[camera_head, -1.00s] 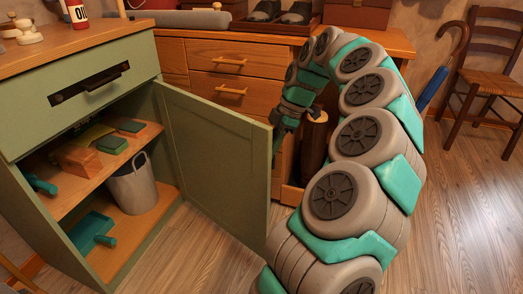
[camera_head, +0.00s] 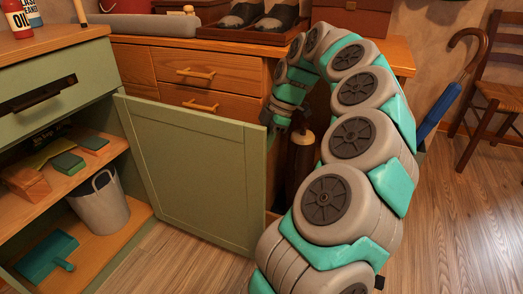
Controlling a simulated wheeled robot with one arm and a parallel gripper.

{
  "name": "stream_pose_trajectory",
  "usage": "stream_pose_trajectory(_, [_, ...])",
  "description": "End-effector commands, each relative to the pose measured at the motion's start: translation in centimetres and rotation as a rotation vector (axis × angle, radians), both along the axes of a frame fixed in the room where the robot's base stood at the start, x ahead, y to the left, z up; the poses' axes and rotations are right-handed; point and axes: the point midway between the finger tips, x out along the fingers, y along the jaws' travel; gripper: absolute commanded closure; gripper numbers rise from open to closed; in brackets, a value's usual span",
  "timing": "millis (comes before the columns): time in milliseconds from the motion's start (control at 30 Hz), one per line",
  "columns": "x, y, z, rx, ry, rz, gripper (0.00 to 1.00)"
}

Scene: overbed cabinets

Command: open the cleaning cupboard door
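The cleaning cupboard door (camera_head: 195,170) is a green panel. It stands swung well out from the green cabinet (camera_head: 75,95), hinged near the cabinet's right edge. The shelves inside are in plain view. My gripper (camera_head: 268,122) is at the door's free right edge, near its top corner. The fingertips are small and partly hidden behind the door's edge. I cannot tell whether they touch or grip it.
Inside are a bucket (camera_head: 101,203), a teal dustpan (camera_head: 48,256) and brushes. A wooden drawer chest (camera_head: 205,78) stands behind the door. A chair (camera_head: 492,95) and umbrella (camera_head: 447,88) are at the right. The floor at lower right is clear.

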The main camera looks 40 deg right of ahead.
Motion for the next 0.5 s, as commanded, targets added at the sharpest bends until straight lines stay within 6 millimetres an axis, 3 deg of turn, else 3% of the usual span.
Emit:
stream_pose_trajectory(267, [-0.2,-0.28,0.05,-0.005,0.004,-0.004,1.0])
stream_pose_trajectory(300, [-0.2,-0.26,0.05,-0.004,0.003,-0.004,0.79])
stream_pose_trajectory(500, [-0.08,-0.14,0.04,-0.003,0.001,-0.002,0.57])
